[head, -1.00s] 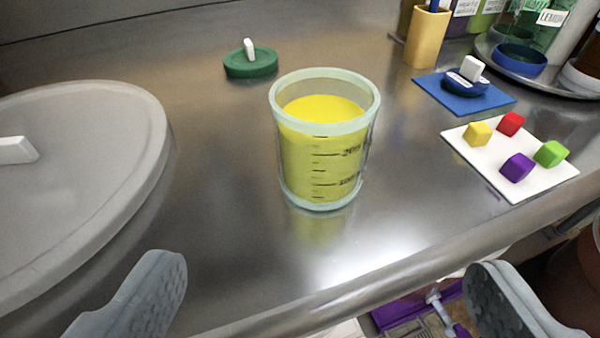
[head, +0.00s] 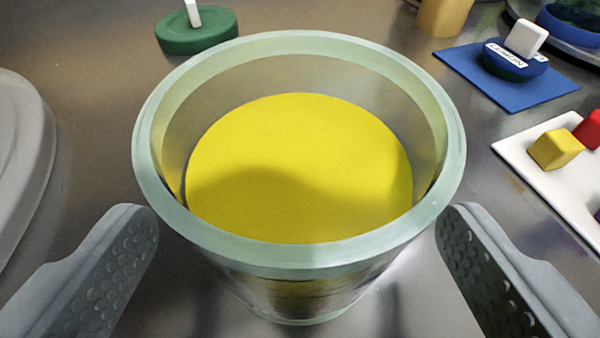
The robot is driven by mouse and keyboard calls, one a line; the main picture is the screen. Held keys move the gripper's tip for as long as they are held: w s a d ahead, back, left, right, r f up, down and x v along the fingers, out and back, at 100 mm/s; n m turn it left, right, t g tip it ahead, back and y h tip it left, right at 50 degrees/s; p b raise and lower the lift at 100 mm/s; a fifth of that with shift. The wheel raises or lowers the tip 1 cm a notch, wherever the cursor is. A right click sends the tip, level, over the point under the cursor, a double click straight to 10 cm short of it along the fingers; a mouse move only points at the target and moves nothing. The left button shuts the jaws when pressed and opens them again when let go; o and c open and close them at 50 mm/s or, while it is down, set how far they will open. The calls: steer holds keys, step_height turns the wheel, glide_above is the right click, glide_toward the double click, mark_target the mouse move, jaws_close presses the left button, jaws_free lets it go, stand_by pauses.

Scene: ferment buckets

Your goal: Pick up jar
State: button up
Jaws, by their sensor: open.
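The jar (head: 300,258) is a clear glass with a thick pale green rim, and it stands upright on the metal counter. It holds yellow liquid (head: 300,160) well below the rim. My gripper (head: 298,225) is open, with one grey padded finger on the left of the jar and one on the right. The fingers appear close to the jar's near side, level with the lower rim in the picture. I cannot tell whether either finger touches the glass. The jar's lower body is mostly hidden under its rim.
A green lid with a white handle (head: 198,32) lies behind the jar. A large grey lid (head: 22,150) is at the left. At the right are a blue mat (head: 545,92) with a blue lid (head: 515,62) and a white board (head: 535,165) with coloured cubes, including a yellow one (head: 556,149).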

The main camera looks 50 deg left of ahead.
mark_target(300, 157)
steer(key=x, duration=0.3)
steer(key=shift+w+a+f, duration=0.2)
steer(key=shift+w, duration=0.05)
steer(key=c, duration=1.3)
steer(key=shift+c, duration=0.2)
steer(key=shift+r, duration=0.15)
